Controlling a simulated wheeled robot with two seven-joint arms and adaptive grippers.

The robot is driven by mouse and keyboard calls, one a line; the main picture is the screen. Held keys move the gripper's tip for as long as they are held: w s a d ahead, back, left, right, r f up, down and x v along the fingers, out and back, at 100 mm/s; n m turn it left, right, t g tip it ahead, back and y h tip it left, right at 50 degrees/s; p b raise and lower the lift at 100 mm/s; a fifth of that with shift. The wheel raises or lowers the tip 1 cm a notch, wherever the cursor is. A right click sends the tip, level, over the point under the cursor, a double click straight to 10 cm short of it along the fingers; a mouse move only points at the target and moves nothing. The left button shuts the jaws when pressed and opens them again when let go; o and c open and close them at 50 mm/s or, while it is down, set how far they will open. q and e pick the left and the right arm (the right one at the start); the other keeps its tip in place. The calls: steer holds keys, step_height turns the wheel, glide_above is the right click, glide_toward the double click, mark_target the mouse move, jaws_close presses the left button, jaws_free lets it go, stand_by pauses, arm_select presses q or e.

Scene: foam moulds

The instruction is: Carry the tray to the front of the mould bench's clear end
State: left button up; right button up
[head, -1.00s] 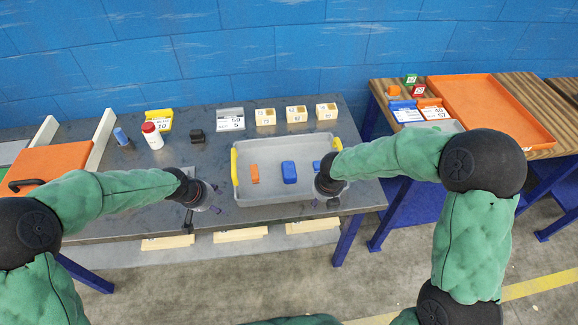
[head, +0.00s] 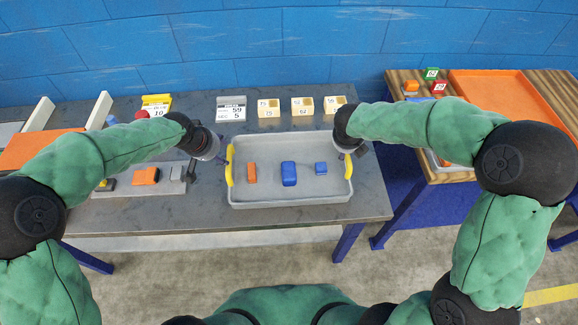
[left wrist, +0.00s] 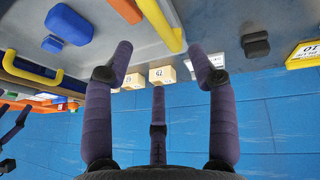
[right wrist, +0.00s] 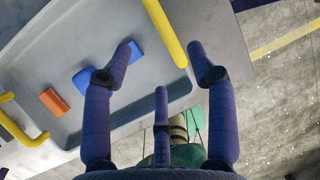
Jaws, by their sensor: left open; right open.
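The grey tray (head: 290,203) lies on the bench with a yellow handle at each end. It holds an orange block (head: 252,173), a blue block (head: 289,174) and a smaller blue block (head: 320,168). My left gripper (head: 221,157) is open beside the left handle (head: 229,165); in the left wrist view the handle (left wrist: 160,25) lies ahead between its spread fingers. My right gripper (head: 361,151) is open beside the right handle (head: 349,166); in the right wrist view the handle (right wrist: 165,32) lies ahead between its fingers. Neither gripper visibly touches a handle.
A yellow sign (head: 156,105) stands back left. An orange block (head: 146,176) lies front left. A wooden table with an orange tray (head: 515,100) stands right.

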mark_target(230, 158)
arm_select(q)
steer(key=x, duration=1.1)
arm_select(e)
steer(key=x, duration=1.1)
arm_select(q)
jaws_close()
arm_select(e)
jaws_close()
arm_select(q)
steer(key=shift+w+r, duration=0.1)
